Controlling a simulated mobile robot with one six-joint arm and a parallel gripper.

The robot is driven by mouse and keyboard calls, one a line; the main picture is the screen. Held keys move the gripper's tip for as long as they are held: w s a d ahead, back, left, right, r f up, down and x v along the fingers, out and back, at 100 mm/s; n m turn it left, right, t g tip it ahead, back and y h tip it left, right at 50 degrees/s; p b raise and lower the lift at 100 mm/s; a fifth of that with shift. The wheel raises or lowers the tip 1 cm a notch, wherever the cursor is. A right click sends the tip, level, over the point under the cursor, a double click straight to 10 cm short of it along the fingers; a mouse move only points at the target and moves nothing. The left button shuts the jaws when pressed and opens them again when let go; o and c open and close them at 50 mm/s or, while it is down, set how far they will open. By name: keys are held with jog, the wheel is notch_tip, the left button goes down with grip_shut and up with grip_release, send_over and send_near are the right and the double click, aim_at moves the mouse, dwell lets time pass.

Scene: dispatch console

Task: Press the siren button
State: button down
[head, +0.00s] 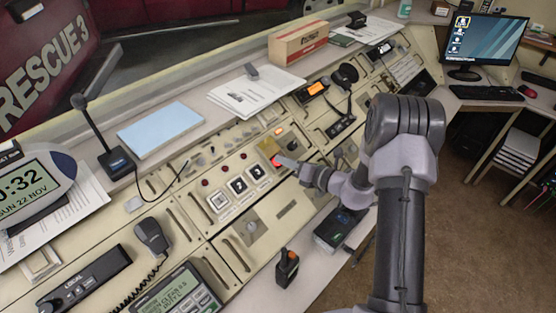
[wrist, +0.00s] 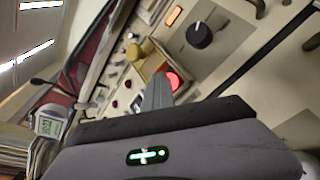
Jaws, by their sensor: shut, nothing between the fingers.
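A glowing red button (head: 275,162) sits on the cream console panel, at the right end of a row of square controls. I take it for the siren button, but no label is legible. It also shows lit in the wrist view (wrist: 174,80). My gripper (head: 281,159) is shut and empty, its fingertips right at the button and partly covering it in the head view. In the wrist view the grey fingers (wrist: 158,90) end beside the red light. I cannot tell for certain whether they touch it.
Square black-and-white controls (head: 238,185) lie left of the button. A black knob (wrist: 199,35) and an orange light (wrist: 173,15) are close by. A desk microphone (head: 116,160), papers (head: 245,95) and a cardboard box (head: 298,42) stand along the back shelf. A handheld radio (head: 287,268) stands in front.

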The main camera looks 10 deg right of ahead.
jog(key=shift+s+d+r+p, duration=0.3)
jog(key=shift+r+p, duration=0.1)
jog(key=shift+r, duration=0.2)
jog(key=shift+r, duration=0.15)
jog(key=r+p, duration=0.1)
jog(key=s+d+r+p, duration=0.1)
jog(key=s+r+p, duration=0.1)
jog(key=r, duration=0.1)
jog(key=shift+s+d, duration=0.15)
jog(key=shift+d, duration=0.1)
